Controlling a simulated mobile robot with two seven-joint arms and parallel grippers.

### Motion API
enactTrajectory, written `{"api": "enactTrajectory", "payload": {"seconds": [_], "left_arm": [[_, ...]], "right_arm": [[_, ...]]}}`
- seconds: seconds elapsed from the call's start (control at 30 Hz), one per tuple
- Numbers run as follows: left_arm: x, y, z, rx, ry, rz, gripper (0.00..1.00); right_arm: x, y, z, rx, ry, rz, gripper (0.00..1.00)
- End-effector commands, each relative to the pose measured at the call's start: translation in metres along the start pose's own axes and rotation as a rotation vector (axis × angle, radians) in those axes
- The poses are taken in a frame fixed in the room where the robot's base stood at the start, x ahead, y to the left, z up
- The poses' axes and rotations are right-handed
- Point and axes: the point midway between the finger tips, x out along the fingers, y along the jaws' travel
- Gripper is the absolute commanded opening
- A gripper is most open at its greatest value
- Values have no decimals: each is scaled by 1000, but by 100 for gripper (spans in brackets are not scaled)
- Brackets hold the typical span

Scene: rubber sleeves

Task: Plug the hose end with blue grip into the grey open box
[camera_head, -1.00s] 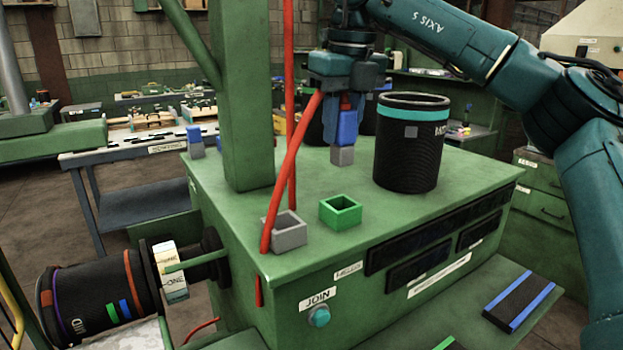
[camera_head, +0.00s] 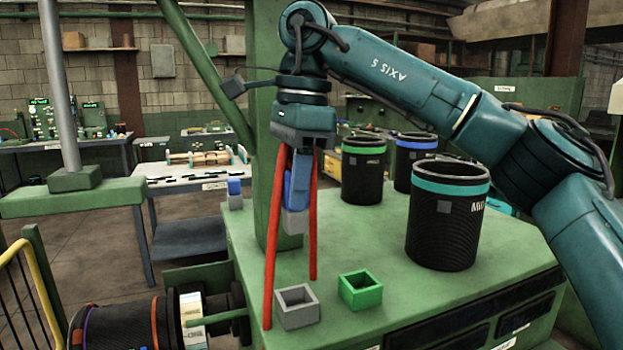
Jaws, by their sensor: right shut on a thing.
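My right gripper (camera_head: 297,178) is shut on the blue grip (camera_head: 298,188) of a hose end, which hangs roughly upright with its grey tip (camera_head: 295,221) pointing down. The tip shows in front of the green post, above and behind the grey open box (camera_head: 297,309) in the picture; how high it is over the bench is hard to tell. The grey box stands empty near the bench's front left edge. My left gripper is out of view.
A green open box (camera_head: 360,291) stands right of the grey one. A black drum with a teal band (camera_head: 449,220) stands further right, with smaller drums (camera_head: 363,175) behind. A green post (camera_head: 266,130) rises close behind the gripper. Another blue-and-grey piece (camera_head: 235,194) sits at the bench's far left.

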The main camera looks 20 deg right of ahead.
Motion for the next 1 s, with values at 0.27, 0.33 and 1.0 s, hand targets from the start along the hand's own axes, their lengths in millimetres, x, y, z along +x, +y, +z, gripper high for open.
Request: {"api": "enactTrajectory", "payload": {"seconds": [0.27, 0.33, 1.0], "left_arm": [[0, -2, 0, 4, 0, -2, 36], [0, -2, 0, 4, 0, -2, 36], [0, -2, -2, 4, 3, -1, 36]], "right_arm": [[11, 0, -1, -2, 1, 1, 6], [15, 0, -2, -1, 1, 1, 6], [48, 0, -6, 0, 0, 0, 6]]}}
